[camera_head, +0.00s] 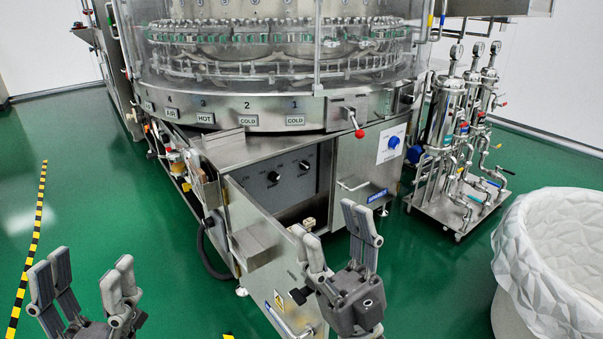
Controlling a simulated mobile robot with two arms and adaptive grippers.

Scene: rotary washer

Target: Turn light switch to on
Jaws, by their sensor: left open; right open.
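A recessed grey control panel (285,183) in the washer's front carries dark rotary knobs, one on the left (273,177) and one on the right (305,166). Their labels are too small to read, so I cannot tell which is the light switch or how it is set. My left gripper (92,272) is open and empty at the lower left, over the green floor and well apart from the panel. My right gripper (337,238) is open and empty at the lower middle, in front of and below the panel in the picture, not touching the knobs.
An open metal door (265,235) of the rotary washer (225,75) stands below the panel, partly behind my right gripper. A red-tipped lever (358,132) and a blue knob (393,142) are above right. A filter cart (455,180) and white-lined bin (560,250) stand right.

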